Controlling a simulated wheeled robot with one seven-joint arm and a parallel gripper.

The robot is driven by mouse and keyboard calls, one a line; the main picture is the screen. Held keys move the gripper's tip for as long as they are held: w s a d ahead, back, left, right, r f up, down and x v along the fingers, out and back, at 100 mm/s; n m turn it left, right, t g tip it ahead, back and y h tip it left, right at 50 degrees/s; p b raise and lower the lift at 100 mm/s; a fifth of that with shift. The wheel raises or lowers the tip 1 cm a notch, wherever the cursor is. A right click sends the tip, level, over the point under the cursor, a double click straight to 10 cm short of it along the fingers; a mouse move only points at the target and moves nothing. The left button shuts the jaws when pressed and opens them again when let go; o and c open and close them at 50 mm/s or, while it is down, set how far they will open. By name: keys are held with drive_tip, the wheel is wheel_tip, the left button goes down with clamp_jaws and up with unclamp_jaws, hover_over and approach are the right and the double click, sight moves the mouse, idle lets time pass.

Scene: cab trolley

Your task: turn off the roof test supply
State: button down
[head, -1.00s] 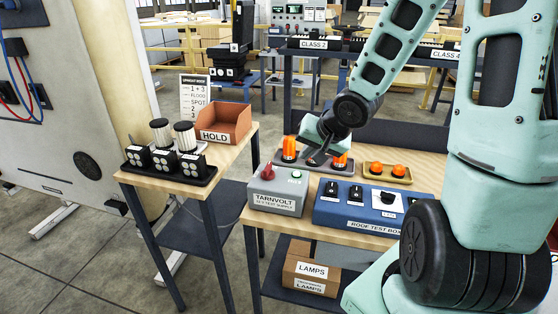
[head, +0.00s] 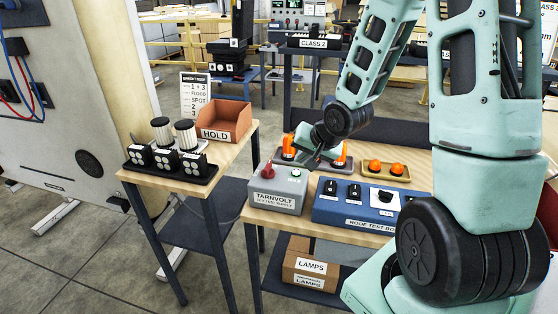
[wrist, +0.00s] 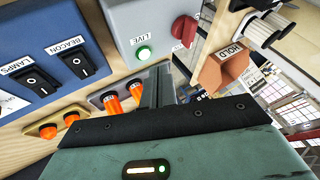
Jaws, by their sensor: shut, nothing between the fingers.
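The grey Tarnvolt supply box (head: 290,187) stands on the wooden bench, left of the blue roof test box (head: 325,210). Its red knob (head: 268,171) is on top at the left. A green lamp (head: 295,173) beside the knob looks lit. In the wrist view the red knob (wrist: 185,30) and the glowing green lamp (wrist: 143,53), marked LIVE, show on the supply box (wrist: 140,15). My gripper (head: 303,163) is shut and empty, just behind and above the box's right side. Its closed fingers also show in the wrist view (wrist: 158,88), apart from the knob.
Orange beacons (head: 288,147) stand behind the supply, close to my gripper. Two low orange lamps (head: 386,167) sit in a tray to the right. The roof test box carries black switches (head: 354,191). A side table at left holds a HOLD bin (head: 226,122) and lamp units (head: 165,158).

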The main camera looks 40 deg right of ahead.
sight(268, 170)
drive_tip(key=x, duration=0.7)
drive_tip(key=shift+a, duration=0.1)
drive_tip(key=shift+w+a+r+p, duration=0.25)
drive_tip(key=shift+w+a+p, duration=0.2)
drive_tip(key=shift+w+a, duration=0.4)
drive_tip(key=shift+w+a+f, duration=0.1)
drive_tip(key=shift+w+a, duration=0.2)
drive_tip(key=shift+w, duration=0.3)
